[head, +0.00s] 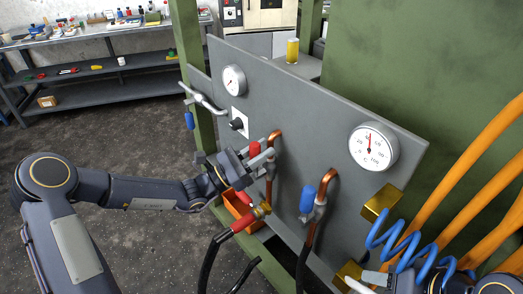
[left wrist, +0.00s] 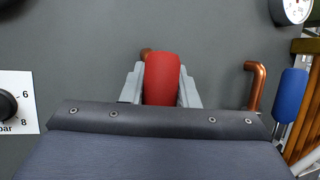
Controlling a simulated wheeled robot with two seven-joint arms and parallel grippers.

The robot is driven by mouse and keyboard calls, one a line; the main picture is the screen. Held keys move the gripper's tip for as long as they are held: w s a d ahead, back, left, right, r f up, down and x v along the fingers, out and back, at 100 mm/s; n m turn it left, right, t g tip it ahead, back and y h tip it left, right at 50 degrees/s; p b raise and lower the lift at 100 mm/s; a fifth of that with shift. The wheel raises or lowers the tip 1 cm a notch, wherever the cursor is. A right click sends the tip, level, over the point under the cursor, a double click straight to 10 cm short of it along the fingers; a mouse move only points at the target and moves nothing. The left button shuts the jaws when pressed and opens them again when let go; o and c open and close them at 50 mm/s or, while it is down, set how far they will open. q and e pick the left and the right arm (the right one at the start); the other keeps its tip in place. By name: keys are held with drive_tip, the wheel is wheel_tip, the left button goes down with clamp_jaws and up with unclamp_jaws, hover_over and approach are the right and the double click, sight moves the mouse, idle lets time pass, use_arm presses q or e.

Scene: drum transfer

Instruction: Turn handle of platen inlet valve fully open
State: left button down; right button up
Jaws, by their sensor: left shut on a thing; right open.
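A red valve handle (head: 254,149) sits on the copper pipework of the grey panel (head: 290,110). My left gripper (head: 262,156) is shut on it. In the left wrist view the red handle (left wrist: 162,78) stands between the two grey fingers (left wrist: 161,85), with copper pipe partly hidden behind it. A blue valve handle (head: 307,198) is on the copper pipe to the right, and it also shows in the left wrist view (left wrist: 290,95). No label naming the valves is readable. My right gripper (head: 366,283) is open at the bottom right, partly cut off by the frame edge.
A small gauge (head: 234,79), a large gauge (head: 373,146) and a black knob (head: 237,124) are on the panel. Another blue handle (head: 189,120) is at the left. Blue coiled hose (head: 400,245) and orange pipes (head: 465,165) crowd the right. Black hoses hang below.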

use_arm(q)
drive_tip(key=shift+a, duration=0.1)
drive_tip(key=c, duration=1.1)
unclamp_jaws()
drive_tip(key=shift+b+v, duration=0.8)
drive_tip(key=shift+v, duration=3.1)
